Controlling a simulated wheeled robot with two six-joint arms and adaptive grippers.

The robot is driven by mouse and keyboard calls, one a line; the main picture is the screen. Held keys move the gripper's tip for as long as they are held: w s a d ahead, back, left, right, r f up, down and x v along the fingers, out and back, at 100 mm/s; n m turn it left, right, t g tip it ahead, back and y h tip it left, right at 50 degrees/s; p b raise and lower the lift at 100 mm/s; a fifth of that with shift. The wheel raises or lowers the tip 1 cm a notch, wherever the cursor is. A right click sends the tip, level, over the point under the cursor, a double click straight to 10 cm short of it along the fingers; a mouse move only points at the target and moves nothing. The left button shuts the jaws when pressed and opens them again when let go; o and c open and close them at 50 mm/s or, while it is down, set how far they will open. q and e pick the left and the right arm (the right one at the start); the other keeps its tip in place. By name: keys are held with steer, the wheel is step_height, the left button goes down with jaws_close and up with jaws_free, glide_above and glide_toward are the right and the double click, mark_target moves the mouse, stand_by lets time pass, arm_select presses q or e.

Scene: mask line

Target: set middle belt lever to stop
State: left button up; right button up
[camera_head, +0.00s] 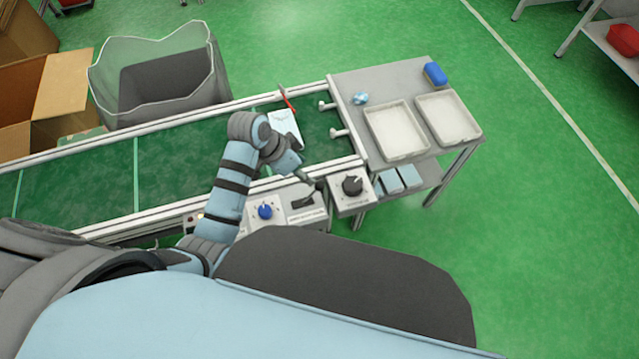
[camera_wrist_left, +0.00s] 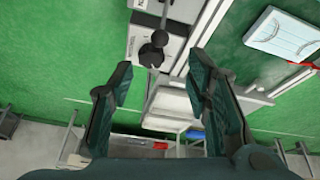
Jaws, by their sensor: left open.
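The middle control on the belt's panel is a dark lever (camera_head: 302,201) in a light grey box, between a blue knob (camera_head: 265,211) and a black knob (camera_head: 352,185). My left gripper (camera_head: 309,182) is just above and beside the lever in the head view. In the left wrist view the open, empty fingers (camera_wrist_left: 160,72) point toward the panel, and a dark round-ended lever (camera_wrist_left: 160,38) shows just beyond them, apparently not between the pads. The lever's exact setting is too small to read. My right gripper is not in view.
The green belt (camera_head: 90,180) runs behind the panel, with a white packet (camera_head: 285,127) and a red-handled item (camera_head: 287,98) on it. A grey table (camera_head: 375,80) with two white trays stands right. A clear-lined bin (camera_head: 165,85) and cardboard boxes (camera_head: 62,85) stand behind the belt.

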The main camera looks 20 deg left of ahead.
mark_target(318, 184)
arm_select(q)
steer(key=b+x, duration=0.4)
steer(key=x, duration=0.9)
steer(key=shift+a+b, duration=0.1)
steer(key=shift+b, duration=0.25)
jaws_close()
